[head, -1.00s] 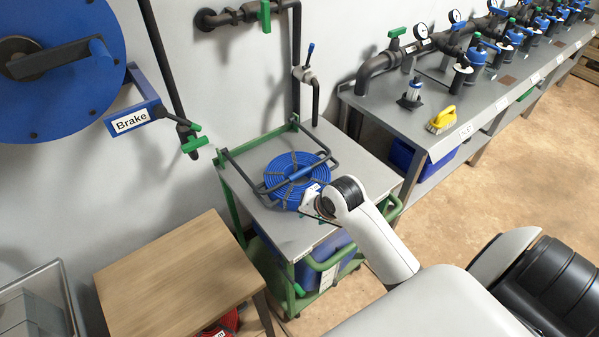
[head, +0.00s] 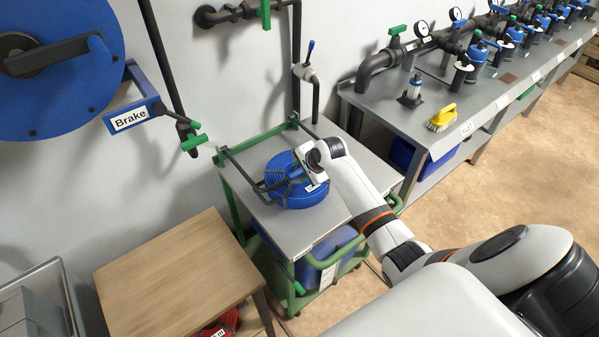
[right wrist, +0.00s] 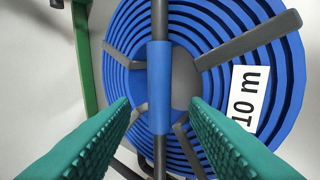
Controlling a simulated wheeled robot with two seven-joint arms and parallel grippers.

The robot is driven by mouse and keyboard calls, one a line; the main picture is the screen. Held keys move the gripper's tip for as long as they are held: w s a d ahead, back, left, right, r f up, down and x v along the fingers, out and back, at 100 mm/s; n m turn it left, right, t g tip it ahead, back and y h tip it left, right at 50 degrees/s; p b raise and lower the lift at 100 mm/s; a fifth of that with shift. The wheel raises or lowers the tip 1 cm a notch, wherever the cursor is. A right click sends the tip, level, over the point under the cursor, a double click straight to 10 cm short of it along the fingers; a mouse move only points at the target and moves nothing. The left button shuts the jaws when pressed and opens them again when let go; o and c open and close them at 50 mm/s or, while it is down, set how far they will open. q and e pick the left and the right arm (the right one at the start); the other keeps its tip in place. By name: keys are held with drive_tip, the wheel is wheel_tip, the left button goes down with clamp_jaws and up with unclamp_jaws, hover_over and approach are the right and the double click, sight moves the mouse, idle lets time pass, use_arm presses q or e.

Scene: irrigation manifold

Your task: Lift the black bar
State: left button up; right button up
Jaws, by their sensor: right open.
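The black bar (head: 244,171) is part of a hinged frame over a coil of blue hose (head: 303,200) on the cart. In the right wrist view the bar (right wrist: 160,20) runs upright across the coil (right wrist: 240,35) and carries a blue sleeve (right wrist: 160,75) at its middle. My right gripper (head: 306,168) is over the coil and hides part of the bar in the head view. In the right wrist view its green fingers (right wrist: 160,105) are open, one on each side of the sleeve, with gaps between. My left gripper is not in view.
The cart (head: 335,225) has a grey top and green rails. A wooden table (head: 175,275) stands at front left. A large blue reel (head: 60,115) with a brake handle hangs at left. A bench (head: 420,115) with pipes and valves stands at right.

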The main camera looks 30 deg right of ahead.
drive_tip(key=shift+x, duration=0.95)
clamp_jaws()
